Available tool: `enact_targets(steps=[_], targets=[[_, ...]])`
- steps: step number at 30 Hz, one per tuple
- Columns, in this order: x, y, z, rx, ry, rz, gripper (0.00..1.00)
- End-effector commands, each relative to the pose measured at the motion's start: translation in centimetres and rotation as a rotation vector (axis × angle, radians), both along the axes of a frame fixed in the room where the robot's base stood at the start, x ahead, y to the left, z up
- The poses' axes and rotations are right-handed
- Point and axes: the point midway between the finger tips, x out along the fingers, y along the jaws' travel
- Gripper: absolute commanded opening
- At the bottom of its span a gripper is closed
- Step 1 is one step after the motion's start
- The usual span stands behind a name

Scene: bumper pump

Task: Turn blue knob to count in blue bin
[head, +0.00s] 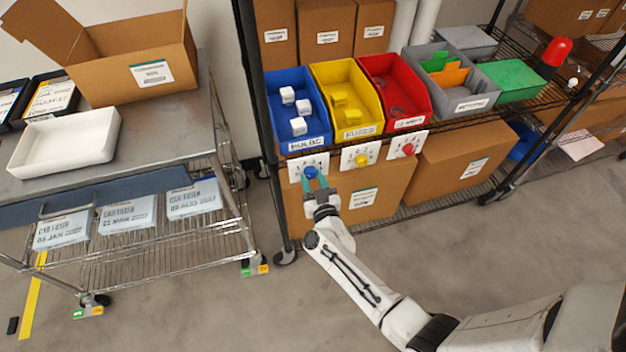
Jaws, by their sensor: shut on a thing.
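The blue bin (296,106) stands at the left end of the shelf and holds several white cubes (299,126); I can make out 3 clearly. The blue knob (310,172) sits on a white numbered plate (294,172) below that bin. My gripper (316,180) reaches up to the plate from below, its teal fingers shut on the blue knob. The fingers cover part of the knob and of the plate. The plate's numbers and the knob's pointing direction are too small to read.
Yellow (347,100) and red (394,95) bins stand to the right, with a yellow knob (361,160) and a red knob (408,149) below them. A wire cart (150,240) stands at the left. The floor (230,315) in front is clear.

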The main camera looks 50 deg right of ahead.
Motion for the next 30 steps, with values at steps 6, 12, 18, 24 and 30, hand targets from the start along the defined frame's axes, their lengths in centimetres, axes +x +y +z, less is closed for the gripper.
enact_targets(steps=[6, 12, 18, 24, 30], targets=[[0.0, 0.04, -0.02, 0.017, -0.011, 0.001, 0.08], [0.01, 0.05, -0.03, 0.084, -0.057, 0.001, 0.08], [0.02, 0.07, -0.02, 0.209, -0.141, 0.001, 0.08], [0.04, 0.09, -0.03, 0.365, -0.247, 0.001, 0.08], [0.07, 0.12, -0.02, 0.524, -0.354, 0.001, 0.08]])
